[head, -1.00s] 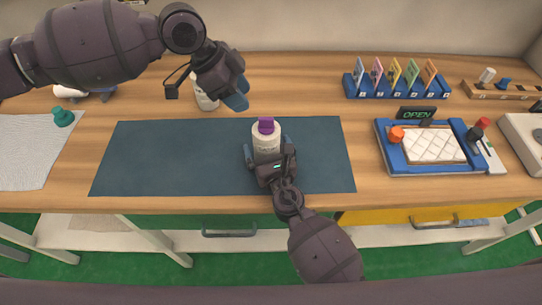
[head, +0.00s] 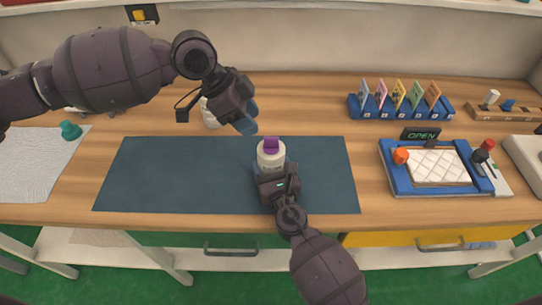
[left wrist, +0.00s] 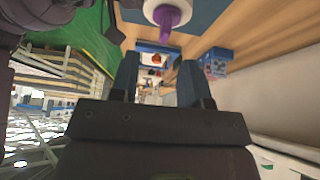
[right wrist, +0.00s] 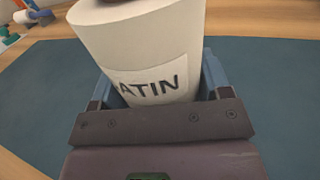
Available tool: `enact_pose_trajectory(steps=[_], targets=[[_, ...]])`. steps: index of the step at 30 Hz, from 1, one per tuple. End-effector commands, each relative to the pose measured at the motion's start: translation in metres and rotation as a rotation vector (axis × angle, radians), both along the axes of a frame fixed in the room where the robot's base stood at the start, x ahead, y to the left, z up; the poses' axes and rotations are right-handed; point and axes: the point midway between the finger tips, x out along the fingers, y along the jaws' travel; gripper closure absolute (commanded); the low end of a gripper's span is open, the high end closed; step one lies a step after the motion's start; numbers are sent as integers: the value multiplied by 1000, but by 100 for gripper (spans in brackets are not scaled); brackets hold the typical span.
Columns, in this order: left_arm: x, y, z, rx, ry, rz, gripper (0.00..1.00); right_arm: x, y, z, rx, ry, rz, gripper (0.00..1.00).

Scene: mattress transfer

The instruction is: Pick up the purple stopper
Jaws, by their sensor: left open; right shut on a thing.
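The purple stopper (head: 271,144) sits in the top of a white bottle (head: 271,160) on the dark blue mat (head: 180,175). It also shows at the top of the left wrist view (left wrist: 168,18). My right gripper (head: 277,176) is shut on the bottle, from its near side; the right wrist view shows the bottle (right wrist: 160,40) between the fingers, with label letters "ATIN". My left gripper (head: 248,122) is open and empty, above and to the left of the stopper, apart from it.
Another white bottle (head: 210,116) stands behind the left gripper. A teal stopper (head: 70,130) lies by the white cloth (head: 35,160) at left. A blue tray (head: 395,182) and a rack of coloured cards (head: 400,108) are at right. The mat's left part is clear.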

Motion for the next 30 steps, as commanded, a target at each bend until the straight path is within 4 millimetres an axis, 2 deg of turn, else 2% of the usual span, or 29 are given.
enact_pose_trajectory(steps=[3,7,12,15,22,30], targets=[[-5,-21,10,-58,-1,-18,57,0,0,0,0,0,0,63],[-7,-31,27,-57,-10,-27,57,0,0,0,0,0,0,63],[-3,-24,43,18,-27,-16,57,0,0,0,0,0,0,63],[-1,-15,46,70,-34,-5,57,0,0,0,0,0,0,63],[-2,-10,32,130,-19,2,57,0,0,0,0,0,0,63],[-2,-26,-6,128,-18,3,57,0,0,0,0,0,0,63]])
